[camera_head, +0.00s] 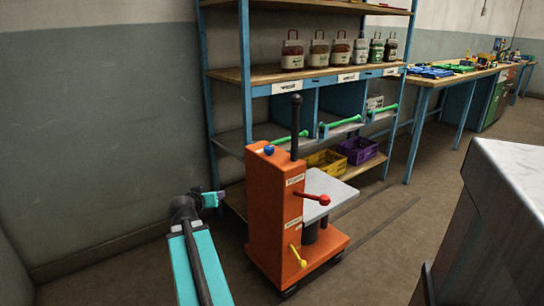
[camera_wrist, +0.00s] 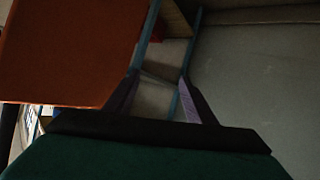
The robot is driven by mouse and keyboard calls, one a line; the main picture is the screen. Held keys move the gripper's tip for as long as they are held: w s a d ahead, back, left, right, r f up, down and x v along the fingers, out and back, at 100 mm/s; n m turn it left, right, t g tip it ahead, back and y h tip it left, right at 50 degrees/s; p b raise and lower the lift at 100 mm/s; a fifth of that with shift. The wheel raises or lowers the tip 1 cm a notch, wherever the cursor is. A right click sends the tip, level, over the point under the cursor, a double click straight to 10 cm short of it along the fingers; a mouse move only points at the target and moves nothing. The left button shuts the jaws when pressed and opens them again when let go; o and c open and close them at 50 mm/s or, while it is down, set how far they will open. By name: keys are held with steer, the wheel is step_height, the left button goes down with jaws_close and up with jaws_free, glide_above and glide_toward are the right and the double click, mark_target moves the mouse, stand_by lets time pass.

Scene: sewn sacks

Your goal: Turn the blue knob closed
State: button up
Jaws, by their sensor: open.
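The blue knob (camera_head: 269,150) is a small round knob on top of the orange lift cart (camera_head: 268,205), at the foot of a black upright post. My gripper (camera_head: 221,196) is at the left of the cart, lower than the knob and apart from it. In the wrist view its two fingers (camera_wrist: 160,88) stand spread with nothing between them. The cart's orange body (camera_wrist: 65,45) fills the upper left of that view. The blue knob does not show in the wrist view.
The cart also has a red-knobbed lever (camera_head: 318,199), a yellow lever (camera_head: 298,256) and a grey platform (camera_head: 332,196). A blue-framed shelf (camera_head: 246,60) with jars stands behind. A grey cabinet (camera_head: 500,220) is at right. Floor at left is clear.

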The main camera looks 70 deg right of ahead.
steer(key=s+d+r+m+h+b, duration=0.2)
steer(key=s+d+r+h+b, duration=0.1)
steer(key=s+d+r+b, duration=0.4)
steer(key=m+g+h+b, duration=0.2)
steer(key=h+b, duration=0.1)
glide_toward(269, 151)
steer(key=d+r, duration=0.1)
steer(key=d, duration=0.1)
steer(key=shift+w, duration=0.25)
steer(key=shift+d+r+p, duration=0.25)
steer(key=shift+d+p, duration=0.45)
steer(key=shift+p, duration=1.75)
steer(key=d+p, duration=0.1)
steer(key=p, duration=0.5)
steer(key=shift+w+d+f, duration=0.1)
steer(key=shift+d, duration=0.05)
steer(key=shift+w+d+f+p, duration=0.15)
steer(key=shift+d+p, duration=0.8)
steer(key=shift+d, duration=1.8)
steer(key=shift+w+d+p, duration=0.1)
steer(key=shift+d+p, duration=0.85)
steer(key=shift+d, duration=1.8)
